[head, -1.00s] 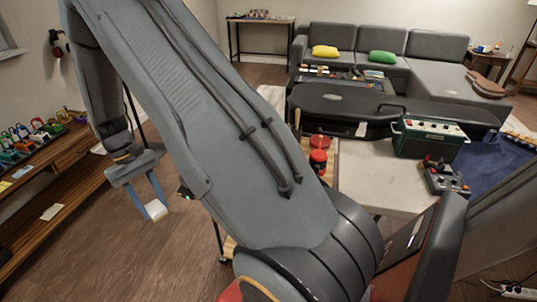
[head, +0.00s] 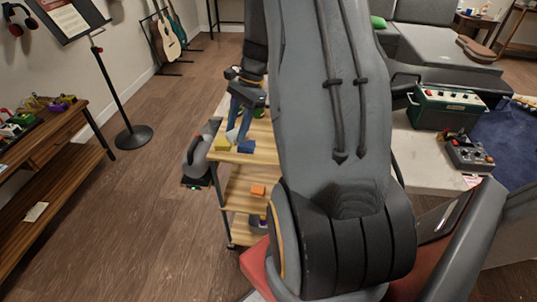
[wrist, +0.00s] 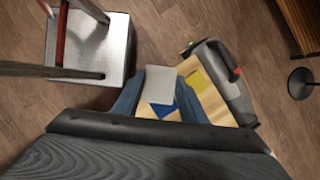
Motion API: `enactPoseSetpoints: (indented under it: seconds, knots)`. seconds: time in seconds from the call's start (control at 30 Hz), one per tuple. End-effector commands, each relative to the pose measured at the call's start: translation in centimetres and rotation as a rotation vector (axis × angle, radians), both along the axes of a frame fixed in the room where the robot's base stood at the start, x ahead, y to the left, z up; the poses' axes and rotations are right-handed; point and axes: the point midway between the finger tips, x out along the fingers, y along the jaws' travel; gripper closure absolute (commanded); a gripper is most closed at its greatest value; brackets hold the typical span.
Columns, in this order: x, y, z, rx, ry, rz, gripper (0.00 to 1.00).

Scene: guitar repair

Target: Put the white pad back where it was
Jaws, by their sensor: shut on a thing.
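My gripper (head: 238,130) hangs over the top of a small wooden trolley (head: 262,129), left of my upper arm. Its blue fingers are shut on the white pad (head: 232,135), which shows as a small pale patch in the head view. In the wrist view the pad (wrist: 158,84) is a pale rectangle between the fingers. The pad partly hides a blue block (wrist: 163,109) below it. Whether the pad touches the trolley top cannot be told.
A yellow block (head: 222,145) and the blue block (head: 246,147) lie near the trolley top's front edge. An orange block (head: 258,190) lies on a lower shelf. A music stand (head: 131,133) and a wooden shelf unit (head: 60,140) stand left.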

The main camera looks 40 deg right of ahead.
Motion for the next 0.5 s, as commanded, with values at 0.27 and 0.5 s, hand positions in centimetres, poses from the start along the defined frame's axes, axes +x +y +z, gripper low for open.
enactPoseSetpoints:
  seconds: [0.27, 0.5]
  knots:
    - [-3.3, -8.3, 1.1, 0.0, 0.0, -0.671, 0.8]
    - [-4.4, -10.3, 0.0, 0.002, 0.005, -0.844, 0.8]
